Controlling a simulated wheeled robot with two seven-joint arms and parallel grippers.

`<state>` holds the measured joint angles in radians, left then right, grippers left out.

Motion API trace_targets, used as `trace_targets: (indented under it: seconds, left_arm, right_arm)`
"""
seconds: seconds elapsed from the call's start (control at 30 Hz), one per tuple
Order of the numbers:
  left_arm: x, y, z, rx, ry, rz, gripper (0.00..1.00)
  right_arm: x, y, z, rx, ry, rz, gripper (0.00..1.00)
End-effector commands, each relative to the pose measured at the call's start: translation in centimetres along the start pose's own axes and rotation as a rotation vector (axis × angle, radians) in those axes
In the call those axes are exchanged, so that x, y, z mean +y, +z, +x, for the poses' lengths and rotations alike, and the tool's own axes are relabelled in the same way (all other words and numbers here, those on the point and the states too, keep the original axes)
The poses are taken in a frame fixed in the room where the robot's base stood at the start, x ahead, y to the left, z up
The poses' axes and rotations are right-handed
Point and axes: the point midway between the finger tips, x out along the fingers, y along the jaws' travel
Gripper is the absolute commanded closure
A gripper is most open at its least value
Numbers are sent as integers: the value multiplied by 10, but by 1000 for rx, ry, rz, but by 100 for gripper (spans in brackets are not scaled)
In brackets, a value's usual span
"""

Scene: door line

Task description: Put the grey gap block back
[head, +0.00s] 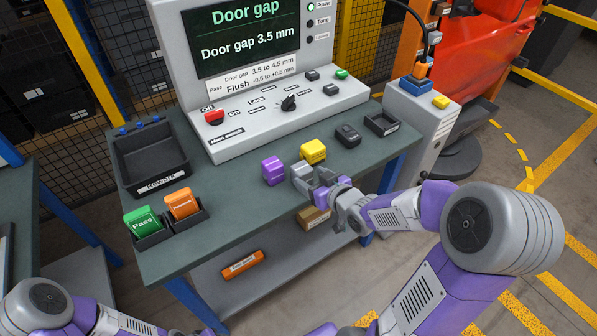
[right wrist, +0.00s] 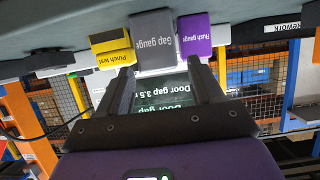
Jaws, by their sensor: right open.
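The grey gap block (head: 301,169), lettered "Gap gauge" in the right wrist view (right wrist: 152,50), stands on the dark green bench top. It is between a purple block (head: 273,170) and a yellow block (head: 313,151). My right gripper (head: 308,184) is open right at the grey block, on its near side. In the right wrist view its two fingers point toward the block, with the block's label between and beyond their tips. I cannot tell whether they touch it.
A grey console with a display (head: 247,38) stands behind the blocks. A black rework tray (head: 150,158) and a holder with green (head: 143,221) and orange (head: 181,204) tags are at left. A dark device (head: 347,135) and an empty black tray (head: 381,124) are at right.

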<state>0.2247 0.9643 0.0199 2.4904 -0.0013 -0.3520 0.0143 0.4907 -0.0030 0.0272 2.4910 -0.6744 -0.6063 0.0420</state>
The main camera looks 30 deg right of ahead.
Motion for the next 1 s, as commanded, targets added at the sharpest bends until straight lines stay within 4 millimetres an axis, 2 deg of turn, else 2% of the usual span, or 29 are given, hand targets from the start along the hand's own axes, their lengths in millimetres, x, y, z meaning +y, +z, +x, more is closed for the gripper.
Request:
trace_targets:
  seconds: [0.4, 0.7, 0.77, 1.0]
  left_arm:
    - [-8, -1, 22, -1, 0, 0, 53]
    - [-8, -1, 22, -1, 0, 0, 53]
    - [-8, -1, 22, 0, 0, 0, 53]
    - [-8, -1, 22, 0, 0, 0, 53]
  right_arm:
    - [2, 2, 58, -2, -3, 1, 34]
    - [3, 0, 64, -2, 0, 2, 34]
    - [3, 0, 63, -3, 0, 2, 40]
    - [3, 0, 63, -3, 0, 2, 77]
